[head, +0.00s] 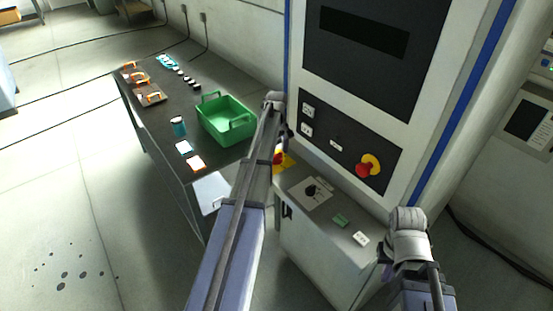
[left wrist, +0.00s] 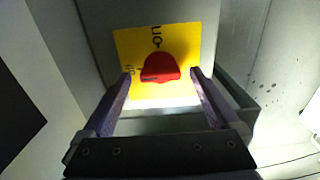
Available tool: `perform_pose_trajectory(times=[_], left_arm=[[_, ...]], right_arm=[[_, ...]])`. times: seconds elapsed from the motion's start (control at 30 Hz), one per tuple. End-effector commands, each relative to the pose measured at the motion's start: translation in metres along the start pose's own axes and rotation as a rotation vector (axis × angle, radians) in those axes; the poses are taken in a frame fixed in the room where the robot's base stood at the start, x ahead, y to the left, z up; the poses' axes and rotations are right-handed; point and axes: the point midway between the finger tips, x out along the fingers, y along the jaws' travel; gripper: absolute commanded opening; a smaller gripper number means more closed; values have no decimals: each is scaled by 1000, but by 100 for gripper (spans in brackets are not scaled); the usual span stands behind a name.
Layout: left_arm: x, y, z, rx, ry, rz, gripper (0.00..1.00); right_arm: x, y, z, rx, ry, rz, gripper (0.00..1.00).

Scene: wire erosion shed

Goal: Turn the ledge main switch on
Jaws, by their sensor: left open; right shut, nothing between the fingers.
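In the head view the yellow plate (head: 287,160) shows at the ledge's back left, partly hidden by my left arm. My left gripper (left wrist: 161,73) is open, with one fingertip on each side of the knob; contact cannot be told. My right gripper (head: 385,257) is shut and empty by the ledge's right end.
The ledge (head: 332,244) also carries a black rotary knob (head: 312,190), a green block (head: 341,220) and a white block (head: 360,238). A red mushroom button (head: 364,170) is on the cabinet above. A dark bench (head: 163,108) with a green crate (head: 222,117) stands left.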

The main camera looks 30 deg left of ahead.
Motion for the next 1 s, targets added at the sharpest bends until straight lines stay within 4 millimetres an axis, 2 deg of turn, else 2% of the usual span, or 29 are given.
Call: perform_pose_trajectory(times=[0.03,0.33,1.0], left_arm=[[5,0,0,0,0,0,95],[4,0,0,0,0,0,94],[4,0,0,0,0,0,18]], right_arm=[[5,0,0,-1,0,0,0],[4,0,0,-1,0,0,0],[4,0,0,-1,0,0,0]])
